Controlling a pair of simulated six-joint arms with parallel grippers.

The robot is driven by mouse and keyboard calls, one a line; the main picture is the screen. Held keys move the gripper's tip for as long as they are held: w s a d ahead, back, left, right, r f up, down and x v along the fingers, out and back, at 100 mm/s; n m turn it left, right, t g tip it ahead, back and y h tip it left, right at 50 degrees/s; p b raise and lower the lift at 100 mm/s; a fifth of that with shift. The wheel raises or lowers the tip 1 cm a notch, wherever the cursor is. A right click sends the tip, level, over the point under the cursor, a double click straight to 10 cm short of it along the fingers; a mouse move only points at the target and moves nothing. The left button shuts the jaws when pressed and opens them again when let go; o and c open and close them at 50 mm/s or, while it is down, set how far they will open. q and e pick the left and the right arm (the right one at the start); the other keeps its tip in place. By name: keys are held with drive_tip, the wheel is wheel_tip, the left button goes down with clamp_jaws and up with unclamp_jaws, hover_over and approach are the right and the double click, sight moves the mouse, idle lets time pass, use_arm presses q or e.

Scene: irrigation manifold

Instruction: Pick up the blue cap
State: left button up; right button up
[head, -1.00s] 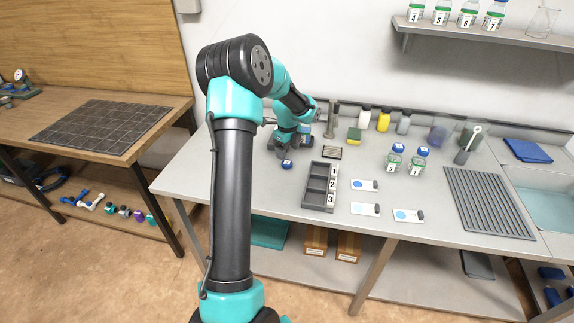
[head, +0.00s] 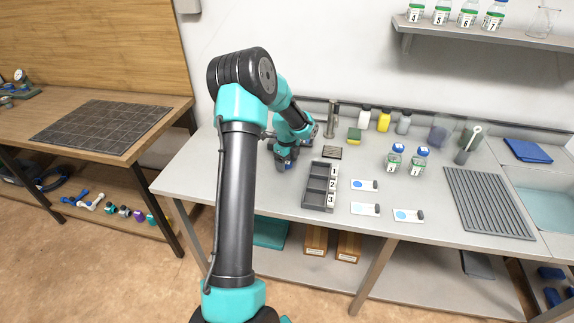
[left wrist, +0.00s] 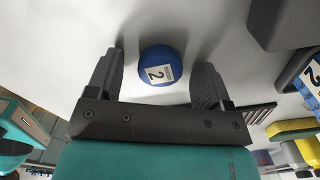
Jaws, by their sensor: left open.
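The blue cap (left wrist: 160,65) lies on the pale bench top, with a white label reading 2 facing up. In the left wrist view it sits between the two fingers of my left gripper (left wrist: 158,75), with a gap on each side. My left gripper is open and holds nothing. In the head view my left gripper (head: 286,163) is low over the bench, left of the grey tray, and mostly covers the cap. My right gripper is not in view.
A grey tray (head: 313,186) with compartments numbered 1, 2 and 3 stands just right of the gripper. Blue-capped bottles (head: 394,160), a sponge (head: 354,135) and small cards (head: 365,185) are further right. The bench's left end is clear.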

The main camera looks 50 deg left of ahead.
sight(287, 162)
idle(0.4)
use_arm(q)
drive_tip(key=c, duration=1)
drive_tip(key=shift+r, duration=0.2)
drive_tip(key=shift+r, duration=0.25)
wheel_tip(287, 162, up, 3)
drive_tip(key=shift+f, duration=0.15)
drive_tip(key=s+d, duration=0.3)
drive_tip(key=d, duration=0.1)
drive_tip(key=s+d+r, duration=0.1)
drive_tip(key=s+d, duration=0.2)
drive_tip(key=d, duration=0.1)
drive_tip(key=s+d, duration=0.3)
drive_tip(key=d, duration=0.2)
drive_tip(key=shift+s+r, duration=0.25)
drive_tip(key=shift+w+a, duration=0.1)
drive_tip(key=shift+a, duration=0.05)
